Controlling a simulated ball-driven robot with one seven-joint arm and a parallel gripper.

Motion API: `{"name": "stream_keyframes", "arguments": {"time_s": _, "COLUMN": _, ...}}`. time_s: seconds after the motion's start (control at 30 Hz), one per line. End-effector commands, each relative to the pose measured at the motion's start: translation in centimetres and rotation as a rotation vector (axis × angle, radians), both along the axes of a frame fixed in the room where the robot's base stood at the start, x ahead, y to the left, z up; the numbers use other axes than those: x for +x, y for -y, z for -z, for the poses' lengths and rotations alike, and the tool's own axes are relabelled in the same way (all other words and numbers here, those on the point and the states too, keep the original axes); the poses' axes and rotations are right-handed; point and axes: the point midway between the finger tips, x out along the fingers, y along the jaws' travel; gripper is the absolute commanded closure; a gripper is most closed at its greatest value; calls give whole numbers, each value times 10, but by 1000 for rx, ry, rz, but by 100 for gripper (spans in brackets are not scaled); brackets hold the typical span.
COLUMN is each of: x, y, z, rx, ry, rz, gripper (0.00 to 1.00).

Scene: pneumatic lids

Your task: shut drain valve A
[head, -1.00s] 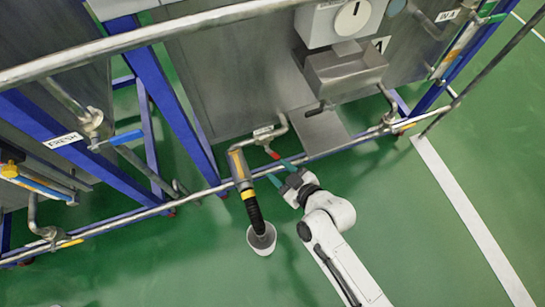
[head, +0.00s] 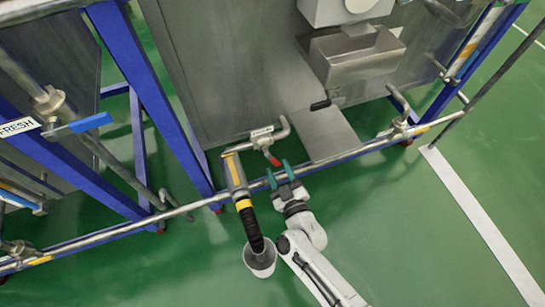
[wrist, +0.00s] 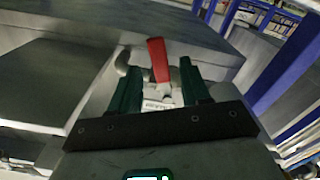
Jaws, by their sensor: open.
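The drain valve's red handle (head: 272,158) is on a short bent pipe low on the grey tank, beside a small white label (head: 262,132) too small to read. In the wrist view the red handle (wrist: 158,60) stands up, leaning slightly, and lies between the lines of my fingers. My gripper (head: 279,171) is open with green fingers, just below and right of the handle in the head view. In the wrist view my gripper (wrist: 157,80) has a finger on either side of the handle's base. I cannot tell whether they touch it.
A long horizontal rail (head: 335,157) runs close by my fingers. A yellow-and-black hose (head: 248,222) drops into a white bucket (head: 261,260) left of my arm. A metal plate (head: 325,135) juts out on the right. Blue frame legs (head: 165,95) stand left; green floor is free at right.

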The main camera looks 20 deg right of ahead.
Motion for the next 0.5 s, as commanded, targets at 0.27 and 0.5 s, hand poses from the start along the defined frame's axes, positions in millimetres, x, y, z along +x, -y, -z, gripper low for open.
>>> {"name": "stream_keyframes", "arguments": {"time_s": 0.27, "x": 45, "y": 0, "z": 2, "rx": 0, "ry": 1, "rz": 0, "gripper": 53}}
{"name": "stream_keyframes", "arguments": {"time_s": 0.5, "x": 59, "y": 0, "z": 0, "rx": 0, "ry": 0, "rz": -1, "gripper": 53}}
